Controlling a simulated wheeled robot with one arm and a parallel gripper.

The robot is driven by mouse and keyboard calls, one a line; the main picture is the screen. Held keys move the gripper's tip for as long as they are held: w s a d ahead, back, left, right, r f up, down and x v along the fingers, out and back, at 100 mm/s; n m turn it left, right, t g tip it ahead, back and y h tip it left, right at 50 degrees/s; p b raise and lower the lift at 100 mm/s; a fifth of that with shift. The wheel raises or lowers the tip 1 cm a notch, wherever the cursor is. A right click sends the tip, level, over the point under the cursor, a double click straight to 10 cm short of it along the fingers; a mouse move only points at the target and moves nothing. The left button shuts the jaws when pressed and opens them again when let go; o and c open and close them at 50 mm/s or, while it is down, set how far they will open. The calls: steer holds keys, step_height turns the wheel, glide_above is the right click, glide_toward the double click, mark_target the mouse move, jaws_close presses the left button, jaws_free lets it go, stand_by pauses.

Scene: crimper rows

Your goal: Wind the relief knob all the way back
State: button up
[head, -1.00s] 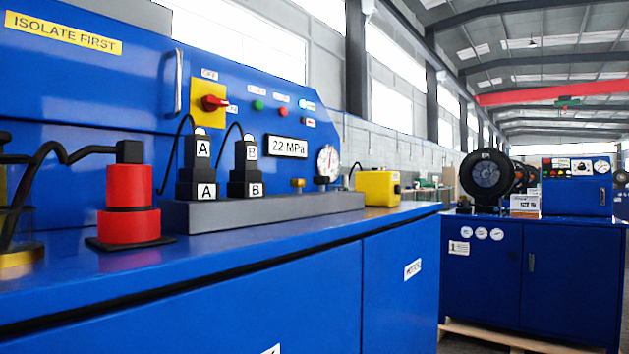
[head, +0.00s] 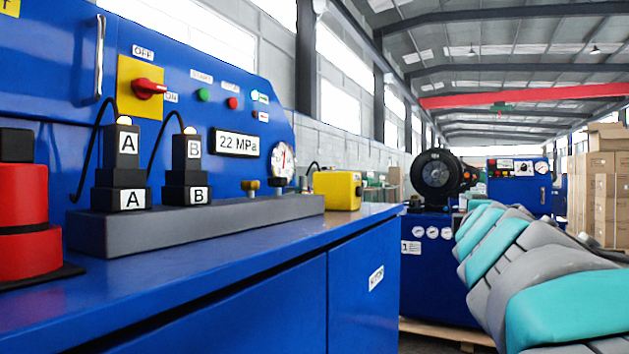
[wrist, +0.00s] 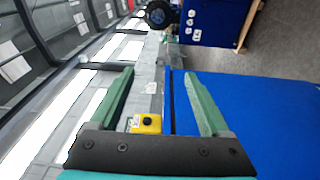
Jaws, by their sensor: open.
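In the head view a small brass knob (head: 250,186) stands on the grey manifold block (head: 195,225), left of the round gauge (head: 283,157); it seems to be the relief knob, though no label on it is readable. The display (head: 237,144) above it reads 22 MPa. My gripper (wrist: 160,72) shows only in the wrist view, with its green fingers wide apart and nothing held. A yellow box (wrist: 146,124) with a black round part shows beyond them, between the fingers. The brass knob cannot be made out in the wrist view.
Plugs A (head: 123,148) and B (head: 187,160) stand on the manifold with cables. A red cylinder (head: 22,210) sits at the left. The yellow box (head: 337,190) is at the block's right end. The blue bench top (head: 240,250) is clear in front. My arm fills the lower right.

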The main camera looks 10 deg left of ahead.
steer(key=w+a+r+n+t+y, duration=0.1)
steer(key=a+r+n+y, duration=0.5)
steer(key=a+n, duration=0.3)
steer(key=a+r+n+y, duration=0.6)
steer(key=a+n, duration=0.2)
steer(key=a, duration=0.1)
steer(key=n+g+y, duration=0.5)
steer(key=n+g, duration=0.2)
steer(key=n, duration=0.6)
glide_toward(283, 180)
steer(key=x, duration=0.4)
steer(key=shift+w+r, duration=0.1)
steer(key=shift+r, duration=0.05)
steer(key=shift+w+a+p, duration=0.1)
steer(key=shift+a+p, duration=0.1)
steer(key=shift+p, duration=0.1)
steer(key=shift+w+a, duration=0.2)
steer(key=shift+a, duration=0.1)
steer(key=p+x, duration=0.2)
steer(key=x, duration=0.3)
steer(key=shift+w+a, duration=0.1)
steer(key=shift+w+a+f, duration=0.25)
steer(key=shift+w+a, duration=0.2)
steer(key=shift+a, duration=0.05)
